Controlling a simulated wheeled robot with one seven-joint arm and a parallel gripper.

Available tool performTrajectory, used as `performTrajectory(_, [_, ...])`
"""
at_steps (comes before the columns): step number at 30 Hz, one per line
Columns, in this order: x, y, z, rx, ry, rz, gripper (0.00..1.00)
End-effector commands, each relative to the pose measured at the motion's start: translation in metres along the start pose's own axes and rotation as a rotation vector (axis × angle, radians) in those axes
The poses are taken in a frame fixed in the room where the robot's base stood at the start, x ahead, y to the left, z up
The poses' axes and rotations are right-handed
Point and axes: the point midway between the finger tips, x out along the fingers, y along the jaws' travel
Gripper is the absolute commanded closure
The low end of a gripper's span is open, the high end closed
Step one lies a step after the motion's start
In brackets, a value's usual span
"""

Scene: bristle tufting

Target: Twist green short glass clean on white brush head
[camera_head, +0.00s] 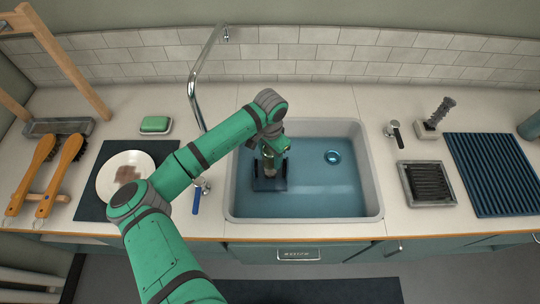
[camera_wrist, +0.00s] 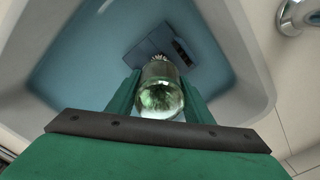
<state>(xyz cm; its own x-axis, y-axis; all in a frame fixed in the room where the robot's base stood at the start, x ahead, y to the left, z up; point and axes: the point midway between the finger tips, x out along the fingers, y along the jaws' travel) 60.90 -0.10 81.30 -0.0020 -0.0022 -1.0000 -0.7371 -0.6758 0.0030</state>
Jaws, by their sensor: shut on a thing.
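My gripper (camera_head: 270,158) reaches down into the sink and is shut on the green short glass (camera_wrist: 160,88). In the wrist view the glass sits between my two green fingers (camera_wrist: 158,98), with its base toward the camera. Pale bristles of the white brush head (camera_wrist: 158,58) show just beyond the far end of the glass. The brush's dark blue base (camera_wrist: 150,46) is in the sink, and it also shows in the head view (camera_head: 268,185). How far the bristles go into the glass is hidden.
The blue-bottomed sink (camera_head: 320,190) has a pale rim and a round drain (camera_head: 332,157). A tall chrome tap (camera_head: 192,88) stands at its left. A dark ribbed mat (camera_head: 495,172) and a black grate (camera_head: 430,183) lie right. A plate (camera_head: 106,178) and wooden brushes (camera_head: 65,165) lie left.

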Motion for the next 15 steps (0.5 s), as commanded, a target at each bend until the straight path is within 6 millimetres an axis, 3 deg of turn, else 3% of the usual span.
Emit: performTrajectory(15, [0.0091, 0.0011, -0.001, 0.003, 0.0, 0.0, 0.75])
